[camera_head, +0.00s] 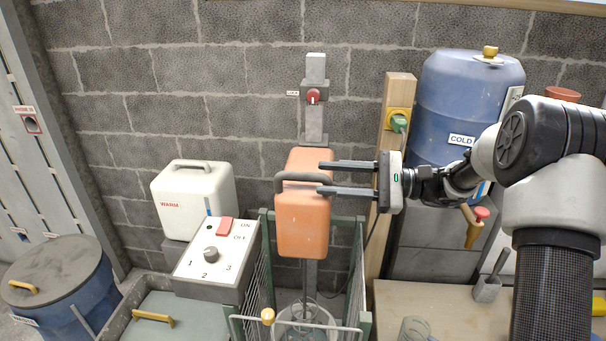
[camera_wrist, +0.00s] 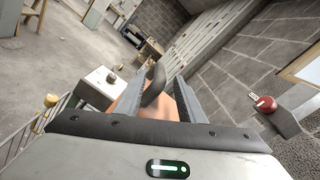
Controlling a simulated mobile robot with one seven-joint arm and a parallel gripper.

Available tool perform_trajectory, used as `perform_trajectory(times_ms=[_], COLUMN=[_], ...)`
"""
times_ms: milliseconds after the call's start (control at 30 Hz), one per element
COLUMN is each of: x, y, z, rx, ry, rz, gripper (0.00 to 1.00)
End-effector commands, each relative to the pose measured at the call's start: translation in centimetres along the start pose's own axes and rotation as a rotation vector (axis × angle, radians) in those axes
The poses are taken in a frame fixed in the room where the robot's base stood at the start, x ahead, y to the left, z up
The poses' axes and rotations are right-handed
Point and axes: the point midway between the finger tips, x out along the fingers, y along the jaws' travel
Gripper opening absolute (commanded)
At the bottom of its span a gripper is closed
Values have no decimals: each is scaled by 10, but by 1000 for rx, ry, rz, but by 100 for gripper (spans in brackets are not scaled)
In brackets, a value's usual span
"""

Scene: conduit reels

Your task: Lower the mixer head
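The mixer head is an orange box (camera_head: 302,230) with a dark handle (camera_head: 296,177) across its front. It sits raised on a grey upright post (camera_head: 315,75), with a rod and whisk (camera_head: 305,312) below it over a clear bowl (camera_head: 290,331). My gripper (camera_head: 322,178) reaches in from the right, its two fingers apart near the handle's right end. In the wrist view the handle (camera_wrist: 154,86) stands between the open fingers, with gaps beside it, and the orange head (camera_wrist: 160,108) shows behind. Contact with the handle is not visible.
A red knob (camera_head: 313,96) is on the post. A green-framed mesh guard (camera_head: 265,255) with a front bar surrounds the bowl. A control box with dial (camera_head: 211,255) and a white WARM container (camera_head: 193,198) stand left; a blue COLD tank (camera_head: 465,100) stands right behind a wooden post (camera_head: 390,150).

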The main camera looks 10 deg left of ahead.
Motion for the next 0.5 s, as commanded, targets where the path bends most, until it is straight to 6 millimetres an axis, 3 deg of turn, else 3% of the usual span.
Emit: perform_trajectory(times_ms=[200, 500], x=[42, 65], y=[0, 0], z=[1, 0], rx=[0, 0], ry=[-1, 1], rz=[3, 1], gripper=[36, 36])
